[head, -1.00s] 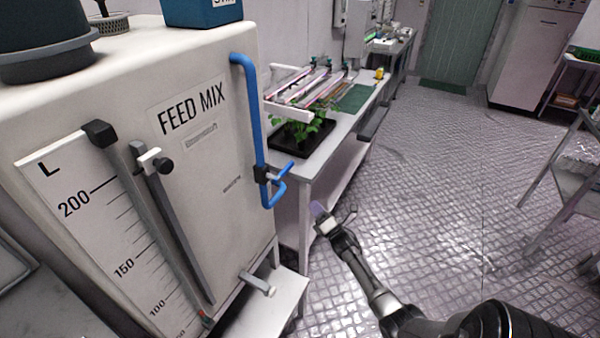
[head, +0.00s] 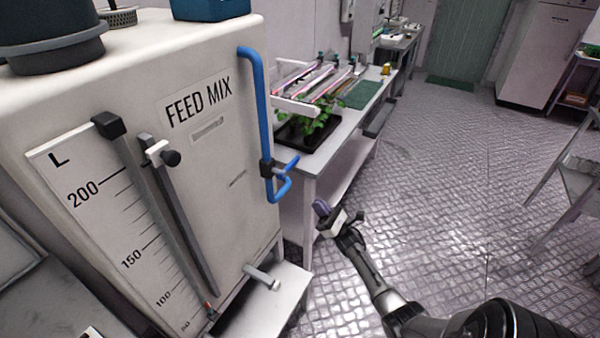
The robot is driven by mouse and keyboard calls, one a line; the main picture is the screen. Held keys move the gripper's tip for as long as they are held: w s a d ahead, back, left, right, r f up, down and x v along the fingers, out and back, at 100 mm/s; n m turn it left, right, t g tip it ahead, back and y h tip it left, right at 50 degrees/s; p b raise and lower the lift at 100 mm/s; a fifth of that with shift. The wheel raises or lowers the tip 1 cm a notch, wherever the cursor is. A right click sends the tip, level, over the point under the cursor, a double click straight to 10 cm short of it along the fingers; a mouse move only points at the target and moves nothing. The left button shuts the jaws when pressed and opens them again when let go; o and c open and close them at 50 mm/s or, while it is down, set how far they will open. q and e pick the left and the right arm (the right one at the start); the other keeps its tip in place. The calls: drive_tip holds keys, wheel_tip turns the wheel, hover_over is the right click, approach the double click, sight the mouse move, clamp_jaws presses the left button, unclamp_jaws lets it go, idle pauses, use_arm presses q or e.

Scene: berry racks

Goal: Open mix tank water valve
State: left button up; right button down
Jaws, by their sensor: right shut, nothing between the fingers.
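The white mix tank (head: 215,165), labelled FEED MIX, fills the left of the head view. A blue water pipe (head: 262,110) runs down its right side to a dark valve body (head: 267,168) with a short blue lever (head: 291,161) pointing up and right. Below it the pipe hooks back in a blue bend. My right gripper (head: 325,212) is shut and empty, below and right of the valve, clearly apart from it. My left gripper is not in view.
A bench (head: 335,150) with a black plant tray (head: 302,134) stands behind the valve. A grey outlet (head: 262,277) juts from the tank's lower front above a low white stand (head: 270,305). The metal floor (head: 440,210) at right is open.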

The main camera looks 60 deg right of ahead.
drive_tip(key=s+r+p+x, duration=0.2)
drive_tip(key=p+x, duration=0.1)
drive_tip(key=x, duration=1)
